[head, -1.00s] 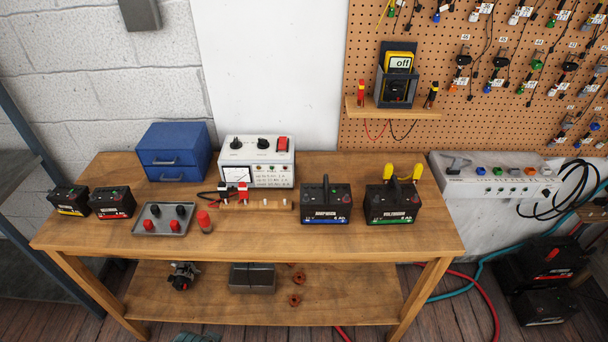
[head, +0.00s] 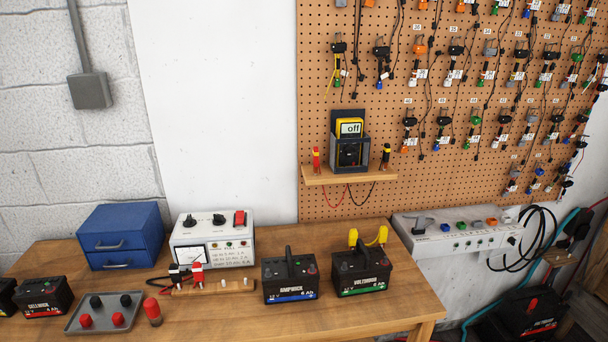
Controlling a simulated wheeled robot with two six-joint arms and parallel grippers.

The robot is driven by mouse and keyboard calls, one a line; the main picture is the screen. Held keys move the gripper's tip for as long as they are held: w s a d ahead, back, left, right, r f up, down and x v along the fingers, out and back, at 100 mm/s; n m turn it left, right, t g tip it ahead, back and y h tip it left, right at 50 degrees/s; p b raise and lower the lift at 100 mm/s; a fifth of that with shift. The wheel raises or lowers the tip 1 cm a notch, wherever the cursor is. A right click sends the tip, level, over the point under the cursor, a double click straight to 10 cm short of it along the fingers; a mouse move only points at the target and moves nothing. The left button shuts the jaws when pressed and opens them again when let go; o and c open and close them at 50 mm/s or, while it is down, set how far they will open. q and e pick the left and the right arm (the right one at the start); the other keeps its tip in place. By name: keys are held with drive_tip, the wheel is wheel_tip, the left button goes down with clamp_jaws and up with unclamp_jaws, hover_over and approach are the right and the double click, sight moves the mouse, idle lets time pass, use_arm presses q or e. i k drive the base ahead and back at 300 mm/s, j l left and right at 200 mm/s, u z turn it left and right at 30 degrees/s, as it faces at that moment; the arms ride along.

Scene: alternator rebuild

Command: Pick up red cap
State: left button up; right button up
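A grey tray (head: 101,322) at the front left of the wooden bench holds red caps and black caps. One red cap (head: 86,321) is at the tray's left front, and another red cap (head: 118,319) is to its right. A black cap (head: 95,302) and another black cap (head: 126,300) sit behind them. A red-topped cylinder (head: 152,310) stands on the bench just right of the tray. Neither of my grippers shows in the head view.
A blue drawer box (head: 122,237) and a white tester (head: 213,240) stand behind the tray. Two batteries, Ampwick (head: 290,276) and Voltenborn (head: 361,270), stand to the right. A Cellmoor battery (head: 43,297) is at the left. Bench (head: 235,320) wood is clear in front.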

sight(118, 318)
drive_tip(key=u, duration=1.4)
drive_tip(key=z, duration=0.1)
